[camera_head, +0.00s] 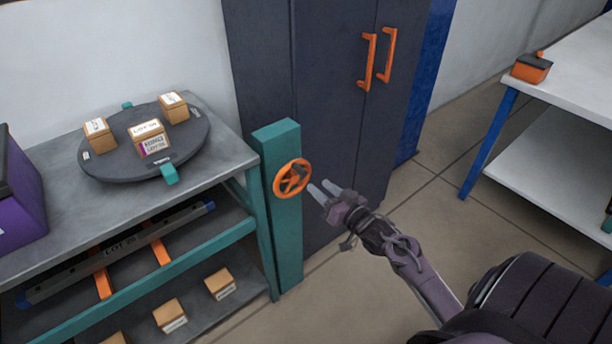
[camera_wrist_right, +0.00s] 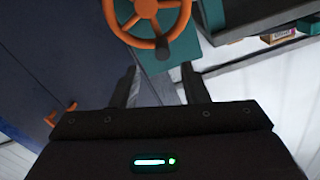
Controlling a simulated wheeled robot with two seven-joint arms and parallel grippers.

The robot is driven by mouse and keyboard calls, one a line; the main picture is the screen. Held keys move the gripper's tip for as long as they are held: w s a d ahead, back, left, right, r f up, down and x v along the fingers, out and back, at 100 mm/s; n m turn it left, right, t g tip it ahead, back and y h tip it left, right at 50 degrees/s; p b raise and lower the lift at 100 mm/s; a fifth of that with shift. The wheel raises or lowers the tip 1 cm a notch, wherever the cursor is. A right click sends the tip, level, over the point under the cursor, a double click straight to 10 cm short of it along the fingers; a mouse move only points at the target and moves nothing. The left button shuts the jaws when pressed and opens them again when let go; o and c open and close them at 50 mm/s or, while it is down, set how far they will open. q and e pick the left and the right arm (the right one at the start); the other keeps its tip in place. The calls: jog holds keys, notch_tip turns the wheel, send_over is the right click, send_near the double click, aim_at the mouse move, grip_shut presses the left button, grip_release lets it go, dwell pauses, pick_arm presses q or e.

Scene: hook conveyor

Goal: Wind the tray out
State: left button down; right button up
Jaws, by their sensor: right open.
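An orange handwheel (camera_head: 291,179) with spokes and a dark crank knob is mounted on a teal post (camera_head: 284,235) at the right end of the grey bench. My right gripper (camera_head: 321,194) is just right of the wheel, open and empty, with its fingers pointing at the wheel. In the right wrist view the wheel (camera_wrist_right: 146,12) is ahead at the top, and the two fingers (camera_wrist_right: 160,88) are apart below it with nothing between them. A tray that the wheel might drive cannot be made out for certain. My left gripper is not in view.
A round dark turntable (camera_head: 110,165) with several boxes sits on the grey bench (camera_head: 50,215). Shelves below hold a long rail (camera_head: 120,250) and more boxes. A dark cabinet (camera_head: 330,90) stands behind the post. A white table (camera_head: 570,90) is at right; floor between is clear.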

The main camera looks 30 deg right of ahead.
aim_at(305, 175)
jog(key=w, duration=0.5)
jog(key=w+a, duration=0.1)
jog(key=w, duration=0.1)
jog(key=shift+w, duration=0.15)
grip_shut()
